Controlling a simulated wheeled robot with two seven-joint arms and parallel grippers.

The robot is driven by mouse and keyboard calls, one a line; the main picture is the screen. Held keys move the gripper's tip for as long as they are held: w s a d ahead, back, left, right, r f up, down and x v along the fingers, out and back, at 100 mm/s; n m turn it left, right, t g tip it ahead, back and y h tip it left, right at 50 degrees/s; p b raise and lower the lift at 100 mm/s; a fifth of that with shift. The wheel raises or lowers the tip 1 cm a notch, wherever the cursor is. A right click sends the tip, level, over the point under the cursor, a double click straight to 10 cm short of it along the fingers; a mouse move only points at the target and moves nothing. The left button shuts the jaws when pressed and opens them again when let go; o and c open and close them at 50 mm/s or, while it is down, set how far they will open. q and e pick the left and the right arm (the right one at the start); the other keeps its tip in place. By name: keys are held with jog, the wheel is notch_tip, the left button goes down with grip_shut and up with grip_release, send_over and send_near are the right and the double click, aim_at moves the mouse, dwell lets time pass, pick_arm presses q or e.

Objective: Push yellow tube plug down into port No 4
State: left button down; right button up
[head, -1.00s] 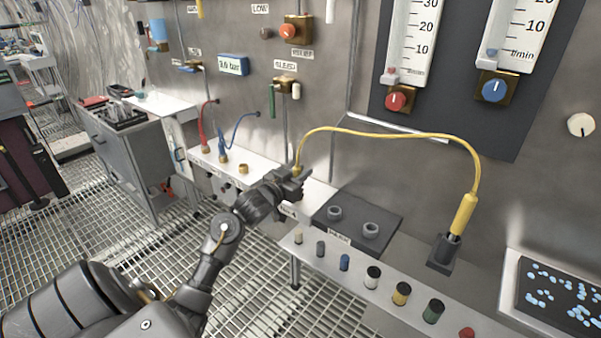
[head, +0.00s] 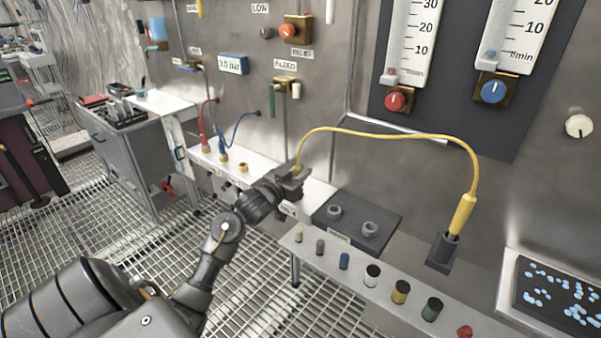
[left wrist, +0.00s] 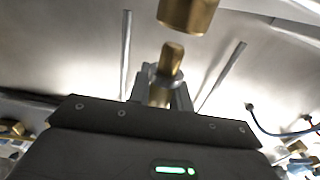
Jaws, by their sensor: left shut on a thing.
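My left gripper (head: 291,180) is at the right end of the white port ledge (head: 322,190), shut on the yellow tube's plug. In the left wrist view a brass plug (left wrist: 170,62) stands between the gripper's fingers. The yellow tube (head: 400,134) rises from the gripper and arches right to a yellow handle (head: 463,213) in a dark holder. Port No 4 is hidden behind the gripper, so I cannot tell how deep the plug sits. A brass port (head: 243,167) stands empty to the left. My right gripper is not in view.
Red (head: 204,122) and blue (head: 238,127) tubes run to ports farther left. A dark block with two rings (head: 357,221) lies right of the gripper. Several small coloured caps stand on the front shelf (head: 387,284). The steel wall rises close behind.

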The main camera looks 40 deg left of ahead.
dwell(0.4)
pick_arm(q)
jog(key=shift+p, duration=0.4)
jog(key=shift+f+b, duration=0.65)
jog(key=shift+f, duration=1)
jog(key=c, duration=1.2)
grip_release()
